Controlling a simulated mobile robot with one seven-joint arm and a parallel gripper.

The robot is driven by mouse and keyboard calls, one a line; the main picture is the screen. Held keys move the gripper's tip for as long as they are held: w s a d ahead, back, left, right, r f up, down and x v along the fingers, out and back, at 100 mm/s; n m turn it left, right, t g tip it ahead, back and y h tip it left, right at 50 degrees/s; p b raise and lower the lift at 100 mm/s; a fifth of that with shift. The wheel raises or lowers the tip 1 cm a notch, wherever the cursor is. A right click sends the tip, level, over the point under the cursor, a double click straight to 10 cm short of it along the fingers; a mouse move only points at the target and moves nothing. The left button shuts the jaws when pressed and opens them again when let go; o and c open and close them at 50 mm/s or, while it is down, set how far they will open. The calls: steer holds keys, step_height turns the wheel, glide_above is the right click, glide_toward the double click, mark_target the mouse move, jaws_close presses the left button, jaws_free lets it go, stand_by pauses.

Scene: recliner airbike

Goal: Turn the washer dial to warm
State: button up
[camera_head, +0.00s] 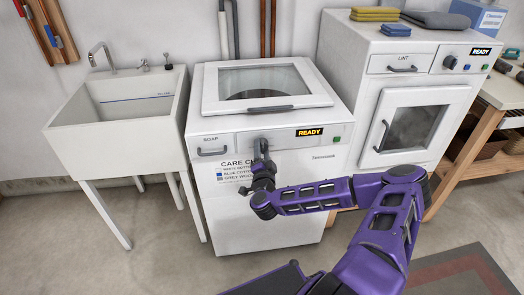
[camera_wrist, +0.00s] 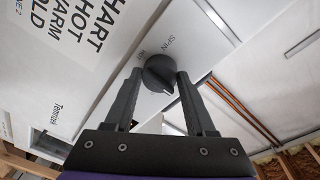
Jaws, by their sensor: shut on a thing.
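The washer (camera_head: 228,127) is a white top-loader with its lid down and a lit "READY" display (camera_head: 310,132). Its round dark dial (camera_wrist: 159,72) sits on the front panel, with "SPIN" printed beside it and another label partly covered. My gripper (camera_wrist: 158,79) has one finger on each side of the dial and is shut on it. In the head view my gripper (camera_head: 262,152) reaches the panel's middle and hides most of the dial. I cannot read for sure which setting the dial points to.
A care chart (camera_head: 228,170) is on the washer front, partly behind my arm. A soap drawer (camera_head: 212,145) is left of the dial, a green button (camera_head: 337,139) right. A sink (camera_head: 120,120) stands left, a dryer (camera_head: 400,100) right. Floor in front is open.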

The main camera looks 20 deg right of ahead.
jaws_close()
steer(key=shift+m, duration=0.3)
steer(key=m, duration=0.5)
steer(key=shift+b, duration=0.3)
steer(key=m+y+b, duration=0.1)
steer(key=m, duration=0.4)
steer(key=shift+d+r+g, duration=0.1)
steer(key=shift+g, duration=0.3)
steer(key=m+y+b, duration=0.1)
steer(key=m+b, duration=0.1)
steer(key=m, duration=0.4)
steer(key=shift+s+d, duration=0.1)
steer(key=m+y+b, duration=0.1)
steer(key=m, duration=0.4)
steer(key=shift+r+t+b, duration=0.1)
steer(key=shift+t+b, duration=0.2)
steer(key=shift+b, duration=0.1)
